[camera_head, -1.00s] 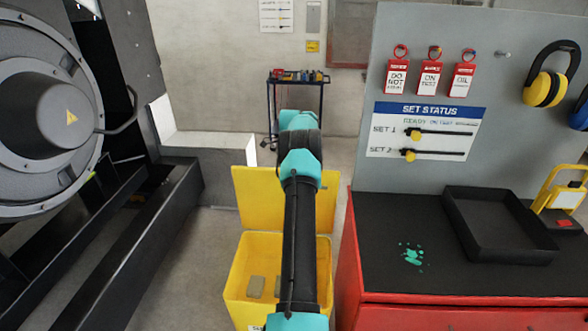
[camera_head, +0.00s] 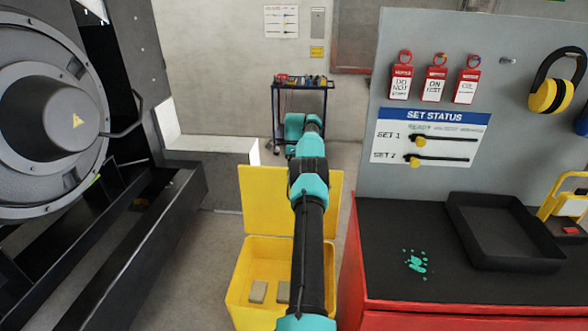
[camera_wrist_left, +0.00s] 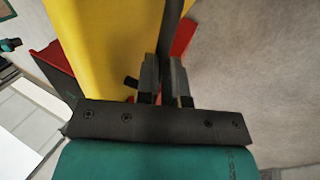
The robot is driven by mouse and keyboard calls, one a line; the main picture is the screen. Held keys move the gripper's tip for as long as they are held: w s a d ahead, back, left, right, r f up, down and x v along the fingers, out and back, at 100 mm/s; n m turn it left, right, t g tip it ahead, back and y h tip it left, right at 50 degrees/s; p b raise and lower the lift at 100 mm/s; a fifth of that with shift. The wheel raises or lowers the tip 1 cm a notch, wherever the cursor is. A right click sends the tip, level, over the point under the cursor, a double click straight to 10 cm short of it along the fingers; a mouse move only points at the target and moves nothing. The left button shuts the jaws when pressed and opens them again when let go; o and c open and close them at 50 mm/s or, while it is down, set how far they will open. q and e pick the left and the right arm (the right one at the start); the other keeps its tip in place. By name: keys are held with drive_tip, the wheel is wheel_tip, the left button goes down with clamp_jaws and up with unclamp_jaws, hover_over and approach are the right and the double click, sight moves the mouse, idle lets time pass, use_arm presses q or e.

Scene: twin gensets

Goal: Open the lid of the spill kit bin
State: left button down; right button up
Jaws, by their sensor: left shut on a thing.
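The yellow spill kit bin (camera_head: 242,292) stands on the floor at the lower middle, its top open. Its yellow lid (camera_head: 262,200) stands up at the back edge. Grey blocks (camera_head: 258,291) show inside. My arm crosses in front of the bin and lid and hides part of both. My left gripper is hidden in the head view. In the left wrist view my left gripper (camera_wrist_left: 166,78) is shut on a dark bar (camera_wrist_left: 173,30) beside a yellow panel (camera_wrist_left: 105,45), which looks like the lid. My right gripper is not in view.
A red cabinet (camera_head: 440,318) with a black top and a tray (camera_head: 478,262) stands close to the right of the bin. Black genset framing (camera_head: 140,235) is at left. A tool trolley (camera_head: 303,104) stands behind. Floor between framing and bin is clear.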

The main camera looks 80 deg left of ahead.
use_arm(q)
drive_tip(key=f, duration=0.3)
drive_tip(key=shift+s+d+f+h, duration=0.15)
drive_tip(key=shift+s+d+h, duration=0.05)
drive_tip(key=shift+d+h, duration=0.1)
drive_tip(key=c, duration=1.6)
unclamp_jaws()
drive_tip(key=shift+o, duration=1)
drive_tip(key=shift+s+a+f, duration=0.15)
drive_tip(key=shift+a, duration=0.1)
drive_tip(key=shift+o, duration=0.7)
drive_tip(key=shift+d+r, duration=0.15)
drive_tip(key=shift+r, duration=0.15)
drive_tip(key=shift+o, duration=0.7)
drive_tip(key=shift+w, duration=0.2)
drive_tip(key=shift+r, duration=0.15)
wheel_tip(320, 180, up, 3)
drive_tip(key=shift+d+r, duration=0.1)
drive_tip(key=shift+r, duration=0.1)
